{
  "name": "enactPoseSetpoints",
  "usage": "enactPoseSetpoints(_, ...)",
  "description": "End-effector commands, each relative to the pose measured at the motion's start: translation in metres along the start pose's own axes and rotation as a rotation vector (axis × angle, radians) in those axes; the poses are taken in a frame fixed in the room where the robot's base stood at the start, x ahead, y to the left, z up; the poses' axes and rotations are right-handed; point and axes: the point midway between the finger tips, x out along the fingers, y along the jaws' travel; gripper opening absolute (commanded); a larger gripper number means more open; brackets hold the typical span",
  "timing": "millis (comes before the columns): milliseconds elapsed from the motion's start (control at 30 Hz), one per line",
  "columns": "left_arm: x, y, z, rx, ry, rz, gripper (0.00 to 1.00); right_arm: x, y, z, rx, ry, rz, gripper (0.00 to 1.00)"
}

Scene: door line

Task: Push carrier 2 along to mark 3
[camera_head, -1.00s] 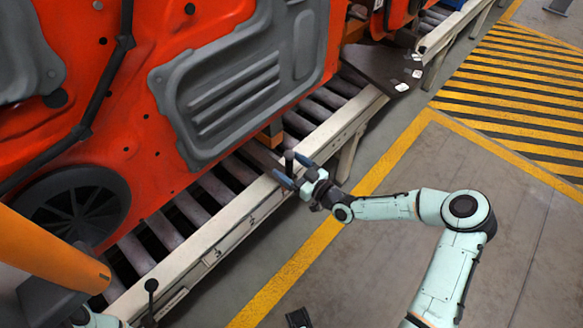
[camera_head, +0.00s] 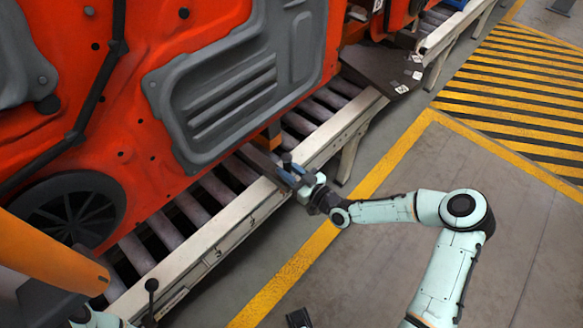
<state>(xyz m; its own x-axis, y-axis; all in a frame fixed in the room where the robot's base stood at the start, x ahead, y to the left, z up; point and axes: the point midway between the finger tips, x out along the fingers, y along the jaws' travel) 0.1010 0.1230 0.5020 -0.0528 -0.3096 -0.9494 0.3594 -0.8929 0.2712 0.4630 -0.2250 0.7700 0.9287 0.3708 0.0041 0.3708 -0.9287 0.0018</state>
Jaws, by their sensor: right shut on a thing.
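A large orange-red door panel (camera_head: 135,95) with a grey inner cover (camera_head: 230,85) stands over the roller conveyor on the left. I cannot read which carrier bears it. My right gripper (camera_head: 289,170) is at the conveyor's near rail, shut on an upright black handle (camera_head: 287,157) whose top shows just above the fingers. Small dark marks (camera_head: 251,222) show on the pale rail (camera_head: 225,232); I cannot read them surely. Part of my left arm (camera_head: 95,319) shows at the bottom left, but its gripper is not visible.
A second black knobbed lever (camera_head: 151,287) stands by the rail at the lower left. Another orange panel (camera_head: 400,12) and a dark plate with white tags (camera_head: 385,66) are farther up the line. Yellow floor lines (camera_head: 395,160) run beside it. The floor right of the rail is mostly clear.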

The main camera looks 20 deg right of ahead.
Motion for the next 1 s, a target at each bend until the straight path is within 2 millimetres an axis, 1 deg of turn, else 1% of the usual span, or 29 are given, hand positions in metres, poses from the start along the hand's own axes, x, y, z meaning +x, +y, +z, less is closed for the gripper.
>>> enactPoseSetpoints(33,0.0,0.0,0.0,0.0,0.0,0.0,0.75,0.001,-0.015,0.001,0.007,-0.006,-0.031,0.08)
enactPoseSetpoints(100,-0.001,0.0,0.0,0.0,0.0,0.0,0.75,0.001,-0.018,0.001,0.006,-0.006,-0.031,0.08)
enactPoseSetpoints(400,-0.001,0.0,0.0,0.0,0.0,0.0,0.75,0.001,-0.027,0.001,0.007,-0.006,-0.027,0.08)
enactPoseSetpoints(1000,-0.002,0.001,0.0,0.0,0.001,0.0,0.75,0.0,-0.038,-0.001,0.001,0.001,-0.003,0.08)
